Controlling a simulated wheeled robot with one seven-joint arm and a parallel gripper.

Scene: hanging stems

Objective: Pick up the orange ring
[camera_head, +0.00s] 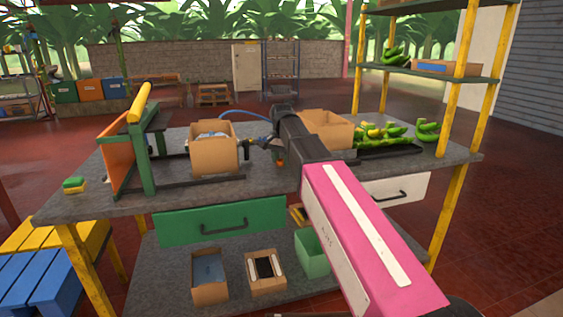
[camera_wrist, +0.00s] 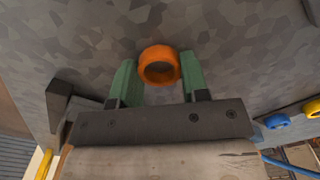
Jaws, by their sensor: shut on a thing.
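The orange ring (camera_wrist: 160,66) sits between the two green fingers of my gripper (camera_wrist: 160,78) in the wrist view. The fingers press on it from its left and right sides, and its hole faces the camera. Behind it is the grey mottled tabletop. I cannot tell whether the ring touches the table or hangs just above it. In the head view a small orange patch (camera_head: 280,162) shows under the end of my pink arm, at the middle of the workbench; my fingers are mostly hidden there.
A blue ring (camera_wrist: 277,121) and a yellow ring (camera_wrist: 311,108) sit at the right in the wrist view. On the workbench (camera_head: 120,202), cardboard boxes stand left (camera_head: 213,150) and right (camera_head: 325,130) of my gripper. Green bananas (camera_head: 385,133) lie further right.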

